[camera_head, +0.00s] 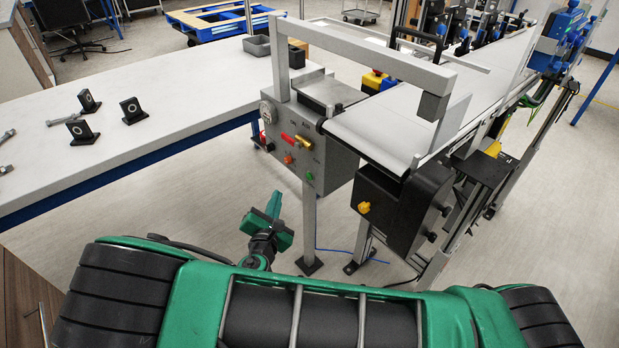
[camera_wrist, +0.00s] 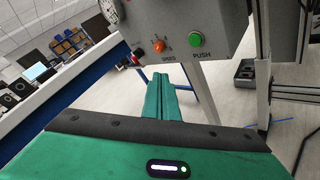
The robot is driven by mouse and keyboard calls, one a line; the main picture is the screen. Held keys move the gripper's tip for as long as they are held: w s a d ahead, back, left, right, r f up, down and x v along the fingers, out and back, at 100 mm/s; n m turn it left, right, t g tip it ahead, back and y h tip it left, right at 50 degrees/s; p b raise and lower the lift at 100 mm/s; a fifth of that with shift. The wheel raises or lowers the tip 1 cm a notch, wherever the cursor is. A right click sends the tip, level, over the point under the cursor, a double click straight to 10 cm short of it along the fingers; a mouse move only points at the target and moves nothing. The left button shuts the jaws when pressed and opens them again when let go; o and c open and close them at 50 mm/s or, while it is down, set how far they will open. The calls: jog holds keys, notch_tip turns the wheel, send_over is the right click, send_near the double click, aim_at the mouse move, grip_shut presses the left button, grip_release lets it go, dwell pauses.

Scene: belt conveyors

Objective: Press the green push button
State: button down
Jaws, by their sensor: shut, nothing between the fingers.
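The green push button (camera_head: 309,177) is on the front face of the grey control box (camera_head: 330,158) below the conveyor's near end. In the wrist view the button (camera_wrist: 195,40) shows clearly above a "PUSH" label. My green gripper (camera_head: 274,203) is shut and empty, in front of and to the lower left of the box. In the wrist view the shut fingers (camera_wrist: 161,79) point forward, below and to the left of the button. The fingers are apart from the button, and nothing covers it.
An orange knob (camera_wrist: 158,46) sits left of the button, with a red and yellow fitting (camera_head: 297,140) above. A gauge (camera_head: 267,112) is on the box's left. A long white table (camera_head: 190,85) with black brackets runs left. The conveyor's black motor housing (camera_head: 395,212) juts out at right.

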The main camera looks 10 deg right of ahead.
aim_at(309, 177)
jog(key=w+d, duration=0.5)
jog(key=d, duration=0.2)
dwell(0.6)
jog(key=shift+d, duration=0.2)
dwell(1.8)
jog(key=shift+w+d, duration=0.2)
jog(key=shift+d, duration=0.05)
